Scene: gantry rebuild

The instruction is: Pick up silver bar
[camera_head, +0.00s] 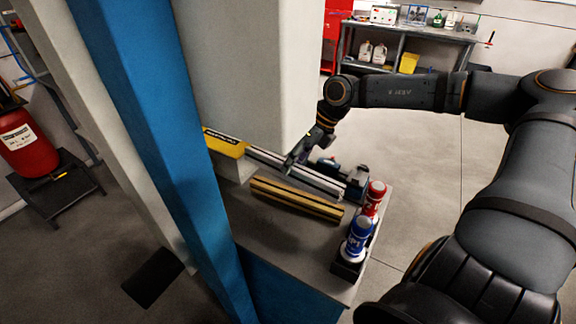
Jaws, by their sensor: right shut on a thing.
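The silver bar (322,181) is long and thin. It lies slanting across the grey-topped workbench, from beside a yellow part (224,144) at the left toward a dark clamp-like part (356,185) at the right. My right gripper (292,164) reaches down from the far side and is shut on the bar near its middle. The fingertips are small and partly hard to make out. I cannot tell whether the bar is clear of the bench. My left gripper is not in view.
Wooden bars (297,199) lie in front of the silver bar. A blue can (357,238) and a red can (374,197) stand at the bench's right edge. A blue post (150,120) and a pale column (250,70) block the left. The bench front (265,240) is clear.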

